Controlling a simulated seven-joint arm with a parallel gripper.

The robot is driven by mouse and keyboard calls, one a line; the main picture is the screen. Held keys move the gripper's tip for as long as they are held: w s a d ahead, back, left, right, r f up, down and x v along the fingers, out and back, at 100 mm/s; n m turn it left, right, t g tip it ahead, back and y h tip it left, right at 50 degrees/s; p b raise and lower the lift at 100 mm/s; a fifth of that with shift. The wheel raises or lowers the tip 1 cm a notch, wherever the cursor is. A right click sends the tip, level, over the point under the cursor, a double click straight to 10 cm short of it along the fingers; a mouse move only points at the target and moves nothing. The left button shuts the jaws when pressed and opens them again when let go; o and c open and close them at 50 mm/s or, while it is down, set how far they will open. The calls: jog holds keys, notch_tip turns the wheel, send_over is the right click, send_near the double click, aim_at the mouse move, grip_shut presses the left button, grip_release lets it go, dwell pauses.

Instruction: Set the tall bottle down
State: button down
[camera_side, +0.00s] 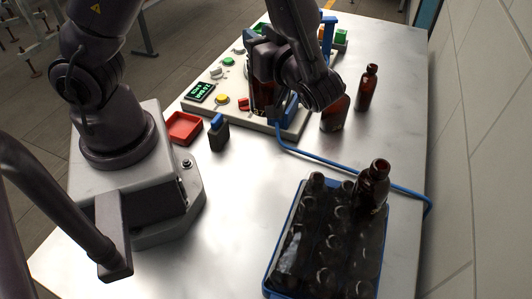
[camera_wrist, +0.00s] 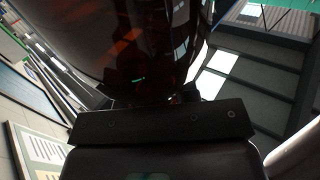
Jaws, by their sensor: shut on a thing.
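My gripper (camera_side: 266,78) is above the panel board at the back of the table, shut on the tall bottle (camera_side: 262,98). The bottle is dark amber glass. The arm and gripper hide much of it in the side view, including its neck. Its lower end shows in front of the panel, and I cannot tell whether it touches anything. In the wrist view, the bottle's glossy wall (camera_wrist: 140,45) fills the upper middle, right in front of the dark gripper bar (camera_wrist: 160,122).
Amber bottles stand right of my gripper, one squat (camera_side: 335,113) and one slim (camera_side: 367,90). A blue crate (camera_side: 267,270) of dark bottles is in front, with one amber bottle (camera_side: 373,188) rising higher.

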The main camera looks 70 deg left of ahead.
aim_at(262, 103)
notch_tip(262, 103, down, 14)
dwell(0.6)
jog(key=shift+f, duration=0.1)
jog(key=c, duration=0.9)
grip_release()
jog(key=shift+o, duration=0.2)
